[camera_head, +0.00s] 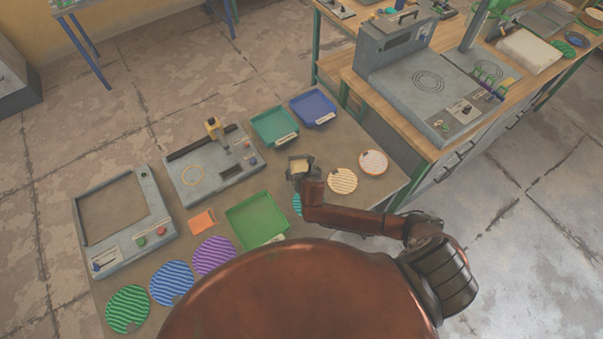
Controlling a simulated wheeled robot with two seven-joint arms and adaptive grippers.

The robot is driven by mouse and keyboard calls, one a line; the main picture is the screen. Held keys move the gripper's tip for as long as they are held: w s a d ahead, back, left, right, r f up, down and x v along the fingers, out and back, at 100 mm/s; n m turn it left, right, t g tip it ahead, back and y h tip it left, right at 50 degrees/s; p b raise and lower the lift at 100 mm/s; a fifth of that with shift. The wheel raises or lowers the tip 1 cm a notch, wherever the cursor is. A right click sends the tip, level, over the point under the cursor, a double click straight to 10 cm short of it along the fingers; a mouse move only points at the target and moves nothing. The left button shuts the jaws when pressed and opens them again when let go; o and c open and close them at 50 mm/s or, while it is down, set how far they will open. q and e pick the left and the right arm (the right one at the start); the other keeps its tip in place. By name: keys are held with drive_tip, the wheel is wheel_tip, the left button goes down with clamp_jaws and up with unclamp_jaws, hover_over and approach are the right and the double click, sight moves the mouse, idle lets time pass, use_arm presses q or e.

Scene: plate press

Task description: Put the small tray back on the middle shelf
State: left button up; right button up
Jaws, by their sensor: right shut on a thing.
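My right gripper (299,170) is above the middle of the table, its arm coming in from the lower right. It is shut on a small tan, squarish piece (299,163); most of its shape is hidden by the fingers. Three trays lie on the table: a green tray (246,231) in front of the gripper to the left, a teal tray (274,126) behind it, and a blue tray (313,108) at the far right corner. I cannot tell which is the small tray. No middle shelf is recognisable. My left gripper is not in view.
Grey press devices (147,236) (190,190) stand on the table's left side. Striped discs lie at the front in green (127,309), blue (171,283) and purple (213,256). An orange square (202,222) and two pale discs (342,181) (373,162) lie nearby. A wooden bench with machines (428,80) stands right.

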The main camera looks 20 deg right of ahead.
drive_tip(key=c, duration=0.6)
drive_tip(key=shift+r, duration=0.1)
